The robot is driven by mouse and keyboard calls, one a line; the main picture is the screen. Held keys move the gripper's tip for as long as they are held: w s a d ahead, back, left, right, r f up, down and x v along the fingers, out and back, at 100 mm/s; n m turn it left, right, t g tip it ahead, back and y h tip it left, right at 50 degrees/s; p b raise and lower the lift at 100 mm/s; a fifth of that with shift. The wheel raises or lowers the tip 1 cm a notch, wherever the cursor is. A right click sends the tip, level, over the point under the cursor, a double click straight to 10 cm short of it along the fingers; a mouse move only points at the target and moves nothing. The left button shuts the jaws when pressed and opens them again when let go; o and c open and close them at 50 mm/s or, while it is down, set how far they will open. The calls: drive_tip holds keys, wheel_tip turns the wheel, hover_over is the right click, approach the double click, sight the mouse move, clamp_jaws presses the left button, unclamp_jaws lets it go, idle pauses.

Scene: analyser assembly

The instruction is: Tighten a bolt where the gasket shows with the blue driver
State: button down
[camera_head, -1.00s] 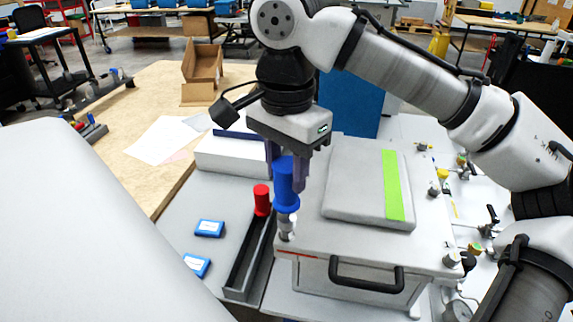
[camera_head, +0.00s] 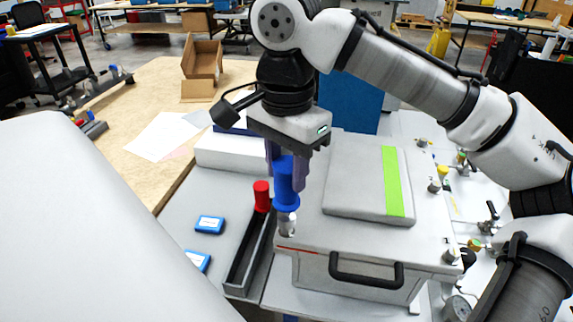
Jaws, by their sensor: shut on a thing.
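My gripper (camera_head: 286,178) is shut on the blue driver (camera_head: 286,183), which it holds upright, tip down. The driver's grey tip (camera_head: 288,222) is over the front-left corner of the white analyser housing (camera_head: 365,255). The bolt at that corner is mostly hidden by the tip, and I cannot tell whether it is fully seated. A thin red strip of gasket (camera_head: 298,250) shows under the lid edge at this same corner. Other bolts stand at the front-right corner (camera_head: 451,256) and the right side (camera_head: 434,187).
A red driver (camera_head: 262,196) stands in a narrow dark tray (camera_head: 240,272) left of the housing. Blue boxes (camera_head: 209,224) lie on the grey bench. A grey pad with a green stripe (camera_head: 393,183) lies on the lid. Fittings and a gauge (camera_head: 459,308) crowd the right.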

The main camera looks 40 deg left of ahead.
drive_tip(key=shift+f+b, duration=0.4)
drive_tip(key=shift+f, duration=0.5)
drive_tip(key=c, duration=1.5)
unclamp_jaws()
drive_tip(key=shift+c, duration=0.2)
clamp_jaws()
drive_tip(key=m+p, duration=0.1)
drive_tip(key=m, duration=0.2)
drive_tip(key=shift+r, duration=0.1)
drive_tip(key=m, duration=0.9)
drive_tip(key=shift+p, duration=0.3)
drive_tip(key=shift+o, duration=2.3)
unclamp_jaws()
